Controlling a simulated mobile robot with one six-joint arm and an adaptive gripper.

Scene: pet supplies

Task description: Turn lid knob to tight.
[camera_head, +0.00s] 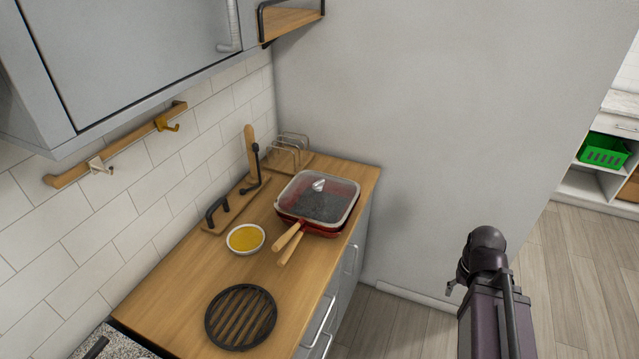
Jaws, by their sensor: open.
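A square red pan (310,226) stands at the far right end of the wooden counter. Any tightness marking on the knob is too small to make out. Wooden handles point from the pan toward the front left. My gripper (455,284) shows only in small part beside my dark arm at the lower right. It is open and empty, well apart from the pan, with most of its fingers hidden.
A bowl of yellow contents (245,239) and a round black slatted trivet (241,317) lie on the counter (190,277). A wire rack (290,150) and a board with a black handle (217,211) stand behind. A grey wall (420,130) closes off the right end. Floor is clear at the right.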

